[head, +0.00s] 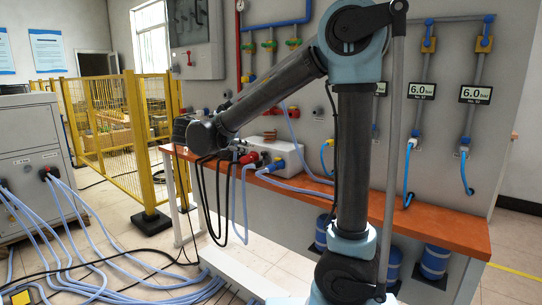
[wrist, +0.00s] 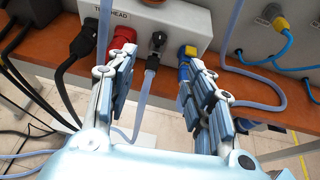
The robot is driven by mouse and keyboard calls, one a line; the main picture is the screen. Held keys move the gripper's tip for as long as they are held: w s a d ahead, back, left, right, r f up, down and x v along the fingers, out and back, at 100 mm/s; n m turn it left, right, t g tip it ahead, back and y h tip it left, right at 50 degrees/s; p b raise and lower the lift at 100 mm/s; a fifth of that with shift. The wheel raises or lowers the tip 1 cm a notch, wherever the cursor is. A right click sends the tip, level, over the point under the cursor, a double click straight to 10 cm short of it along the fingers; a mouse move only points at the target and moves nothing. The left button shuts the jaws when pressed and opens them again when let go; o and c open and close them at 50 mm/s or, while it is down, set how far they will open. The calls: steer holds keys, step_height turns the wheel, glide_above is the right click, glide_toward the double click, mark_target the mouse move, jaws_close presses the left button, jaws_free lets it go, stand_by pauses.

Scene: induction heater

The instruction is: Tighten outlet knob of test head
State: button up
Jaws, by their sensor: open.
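The test head (wrist: 215,18) is a pale box labelled "TEST HEAD" at the top of the wrist view. It also shows in the head view (head: 291,153), on the orange bench. Its front carries a red fitting (wrist: 123,36) at left, a grey-black connector (wrist: 156,42) in the middle and a blue-and-yellow fitting (wrist: 187,54) at right. No label marks which is the outlet knob. My gripper (wrist: 157,65) is open, its fingers apart in front of the box. The left finger overlaps the red fitting and the right finger overlaps the blue one; contact cannot be told.
The orange bench (head: 430,222) runs along a grey panel with several valves and "6.0 bar" signs (head: 421,91). Pale hoses and black cables (wrist: 72,60) hang over the bench edge close to my gripper. A yellow fence (head: 110,125) and a hose-covered floor lie to the left.

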mark_target(263, 152)
steer(key=x, duration=1.7)
steer(key=shift+w, duration=0.15)
steer(key=c, duration=1.1)
